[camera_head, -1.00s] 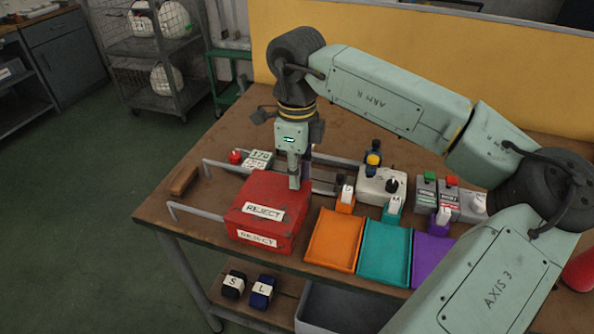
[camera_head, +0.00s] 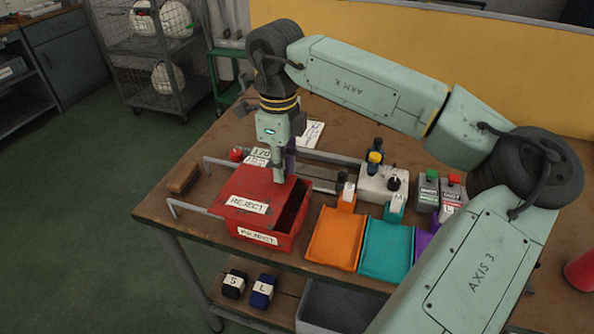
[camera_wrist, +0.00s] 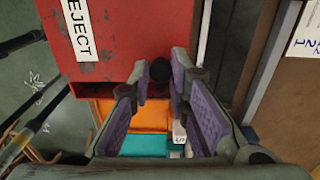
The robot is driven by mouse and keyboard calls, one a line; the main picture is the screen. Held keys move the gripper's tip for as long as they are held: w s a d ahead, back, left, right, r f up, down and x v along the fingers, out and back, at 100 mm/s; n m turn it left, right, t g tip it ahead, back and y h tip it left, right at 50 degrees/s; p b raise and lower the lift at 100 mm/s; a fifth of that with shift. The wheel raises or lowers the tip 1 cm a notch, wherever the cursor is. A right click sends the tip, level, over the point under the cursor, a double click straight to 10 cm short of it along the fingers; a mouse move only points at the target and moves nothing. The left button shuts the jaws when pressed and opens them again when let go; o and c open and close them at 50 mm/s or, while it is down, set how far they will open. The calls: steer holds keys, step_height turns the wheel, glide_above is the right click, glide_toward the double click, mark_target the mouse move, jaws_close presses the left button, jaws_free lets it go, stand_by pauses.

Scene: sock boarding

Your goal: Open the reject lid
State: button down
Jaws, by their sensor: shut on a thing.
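The red reject box (camera_head: 284,240) stands at the table's left front. Its red lid (camera_head: 232,197), labelled REJECT, is slid to the left, and a dark opening (camera_head: 291,212) shows along the box's right side. My gripper (camera_head: 278,180) points down at the lid's rear right edge. In the wrist view, the purple-padded fingers (camera_wrist: 160,82) are shut on a small dark knob (camera_wrist: 160,69) at the edge of the red lid (camera_wrist: 120,30). In the head view, the fingers hide the knob.
Orange (camera_head: 334,240) and teal (camera_head: 386,248) trays lie right of the box. A switch box (camera_head: 383,184) stands behind them. A grey rail frame (camera_head: 188,208) extends left of the box, with a wooden block (camera_head: 183,178) beyond it.

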mark_target(242, 172)
steer(key=w+a, duration=0.1)
steer(key=a, duration=0.2)
steer(key=w+a, duration=0.1)
steer(key=a, duration=0.2)
steer(key=w+a, duration=0.1)
steer(key=a, duration=0.1)
steer(key=shift+a+b, duration=0.3)
steer(key=shift+a, duration=0.1)
steer(key=c, duration=1.5)
jaws_free()
step_height(242, 172, up, 12)
steer(key=shift+r, duration=0.1)
